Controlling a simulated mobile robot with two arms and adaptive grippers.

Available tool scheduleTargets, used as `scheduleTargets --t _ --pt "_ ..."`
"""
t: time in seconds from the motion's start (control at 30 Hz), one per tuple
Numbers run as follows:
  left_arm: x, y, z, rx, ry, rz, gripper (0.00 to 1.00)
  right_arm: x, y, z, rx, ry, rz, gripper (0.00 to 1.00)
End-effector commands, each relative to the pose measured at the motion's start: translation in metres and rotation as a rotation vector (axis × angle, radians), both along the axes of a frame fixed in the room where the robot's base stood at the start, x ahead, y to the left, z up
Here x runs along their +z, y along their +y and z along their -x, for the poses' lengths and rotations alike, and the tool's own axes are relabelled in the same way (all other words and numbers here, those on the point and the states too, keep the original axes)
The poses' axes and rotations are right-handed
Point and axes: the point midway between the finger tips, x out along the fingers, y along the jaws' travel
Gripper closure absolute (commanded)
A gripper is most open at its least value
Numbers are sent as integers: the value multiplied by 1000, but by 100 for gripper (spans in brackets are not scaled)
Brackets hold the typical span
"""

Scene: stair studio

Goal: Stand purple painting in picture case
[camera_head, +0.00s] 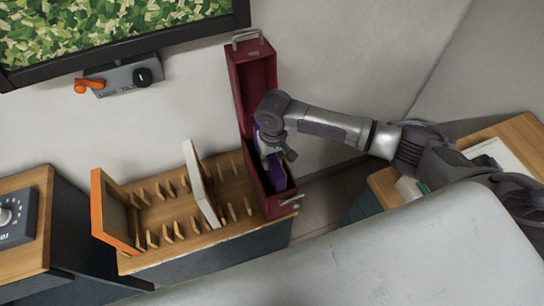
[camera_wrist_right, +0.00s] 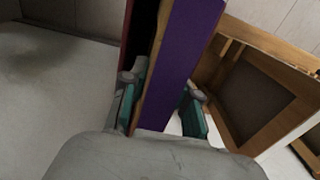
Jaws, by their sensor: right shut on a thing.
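The picture case (camera_head: 281,206) is a dark red, narrow open box with its lid (camera_head: 250,75) standing up, at the right end of the rack. The purple painting (camera_head: 262,145) is partly inside the case; my arm hides much of it. My right gripper (camera_head: 275,150) is over the case, shut on the painting. In the right wrist view the purple painting (camera_wrist_right: 185,60) stands between the teal fingers (camera_wrist_right: 163,105), with the dark red case wall (camera_wrist_right: 128,35) close on its left. Whether the painting rests on the case floor is hidden. My left gripper is out of view.
A wooden rack (camera_head: 160,240) with several pegs holds an orange-framed picture (camera_head: 117,215) and a white panel (camera_head: 201,185) left of the case. A knob box (camera_head: 15,215) stands far left. A wall panel with orange lever (camera_head: 88,87) is above. A wooden table (camera_head: 500,140) is at right.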

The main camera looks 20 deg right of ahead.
Motion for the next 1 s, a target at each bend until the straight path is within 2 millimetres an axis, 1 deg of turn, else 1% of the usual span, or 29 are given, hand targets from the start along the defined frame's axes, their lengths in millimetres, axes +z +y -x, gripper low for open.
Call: scheduleTargets --t 0.4,0.43,0.6,0.87,1.0 --pt "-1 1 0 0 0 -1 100 -3 0 0 0 -1 -1 100" --pt "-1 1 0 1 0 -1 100 -3 0 0 0 -1 -1 69" --pt "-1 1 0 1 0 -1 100 -3 0 0 0 -1 0 41" --pt "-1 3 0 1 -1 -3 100 -4 0 0 0 0 0 41" --pt "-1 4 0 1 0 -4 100 4 0 0 0 -2 -2 41"
